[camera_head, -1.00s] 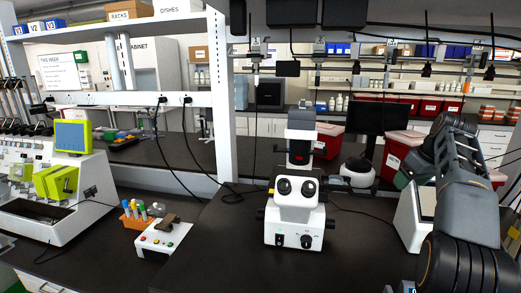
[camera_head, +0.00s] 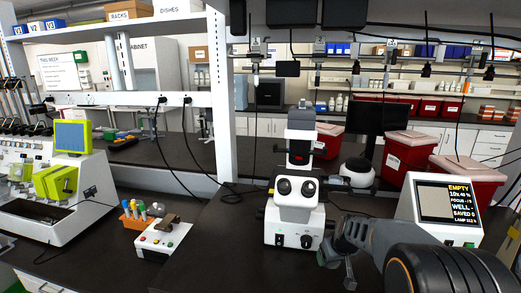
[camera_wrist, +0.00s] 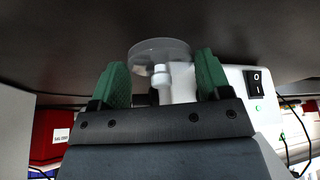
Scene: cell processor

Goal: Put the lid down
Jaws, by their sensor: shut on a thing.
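The lid (camera_wrist: 150,48) is a clear, round disc. In the wrist view it sits at the fingertips of my gripper (camera_wrist: 158,85), whose green-padded fingers are shut on it. A pale knob-like part shows between the fingers, against a white body behind. The dark bench top (camera_wrist: 60,40) lies close beyond the lid; I cannot tell whether they touch. In the head view my gripper (camera_head: 337,270) is low over the bench, just right of the white microscope (camera_head: 298,217). The lid cannot be made out there.
A white unit with a screen reading EMPTY (camera_head: 448,205) stands right of my gripper. Red bins (camera_head: 408,152) stand behind it. A small white button box (camera_head: 163,237) and an orange rack (camera_head: 138,220) are to the left.

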